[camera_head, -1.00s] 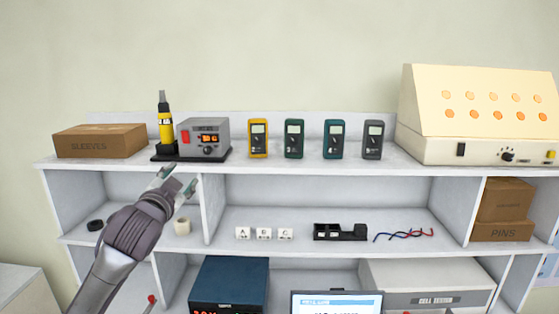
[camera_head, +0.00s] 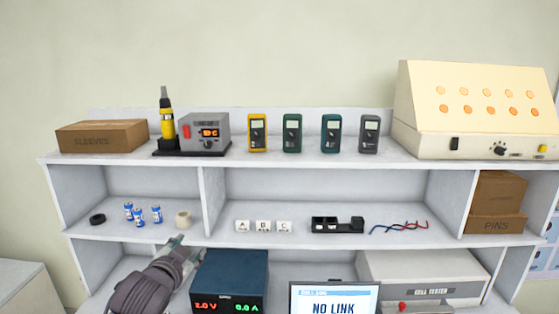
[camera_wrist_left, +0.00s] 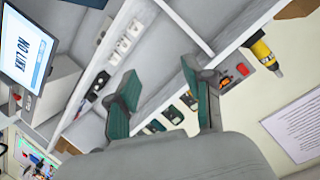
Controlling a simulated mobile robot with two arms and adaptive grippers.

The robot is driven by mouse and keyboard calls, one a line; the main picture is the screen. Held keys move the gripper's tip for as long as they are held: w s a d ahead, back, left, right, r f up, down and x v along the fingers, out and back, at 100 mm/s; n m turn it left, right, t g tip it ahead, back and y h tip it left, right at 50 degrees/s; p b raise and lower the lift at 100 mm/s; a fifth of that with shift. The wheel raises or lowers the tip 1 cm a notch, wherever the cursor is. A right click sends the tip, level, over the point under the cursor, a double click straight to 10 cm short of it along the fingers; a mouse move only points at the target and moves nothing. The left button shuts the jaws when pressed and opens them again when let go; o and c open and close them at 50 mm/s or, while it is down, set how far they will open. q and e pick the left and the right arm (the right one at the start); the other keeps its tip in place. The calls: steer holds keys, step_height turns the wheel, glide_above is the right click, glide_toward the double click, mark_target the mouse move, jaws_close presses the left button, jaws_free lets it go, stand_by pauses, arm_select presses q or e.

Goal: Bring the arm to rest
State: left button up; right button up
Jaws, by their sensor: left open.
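My left gripper (camera_head: 178,249) is low at the left in the head view, in front of the shelf unit just below the middle shelf's edge. It is empty, and in the left wrist view (camera_wrist_left: 165,100) its two green-padded fingers stand apart with nothing between them. My left arm comes up from the bottom edge. My right gripper is not in these views.
Several blue cells (camera_head: 138,216), a black ring (camera_head: 97,219) and a cream roll (camera_head: 183,219) are on the middle shelf. A blue power supply (camera_head: 230,278) stands right beside my gripper. Meters (camera_head: 292,133) and a soldering station (camera_head: 204,134) stand on top.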

arm_select(q)
steer(key=s+d+f+n+g, duration=0.15)
steer(key=s+f+g, duration=0.35)
steer(key=s+f, duration=1.15)
steer(key=s+a+f+n+g, duration=0.1)
steer(key=s+f+n+g, duration=0.3)
steer(key=s, duration=0.7)
steer(key=s+f+m+g, duration=0.1)
steer(key=s+f+g, duration=0.1)
steer(key=s+f, duration=0.6)
steer(key=s+f+g+b, duration=0.15)
steer(key=f+b, duration=0.25)
steer(key=f, duration=1.3)
steer(key=s+f+b, duration=0.3)
steer(key=f+b, duration=0.2)
steer(key=f, duration=1.2)
steer(key=s+a+f+b, duration=0.1)
steer(key=s+f+b, duration=0.1)
steer(key=s+f, duration=0.6)
steer(key=s+a+f+g+b, duration=0.1)
steer(key=s+a+f+b, duration=0.1)
steer(key=s+f, duration=0.6)
step_height(320, 180, down, 3)
steer(key=shift+f+y+b, duration=0.2)
steer(key=shift+y+b, duration=0.1)
steer(key=shift+b, duration=0.45)
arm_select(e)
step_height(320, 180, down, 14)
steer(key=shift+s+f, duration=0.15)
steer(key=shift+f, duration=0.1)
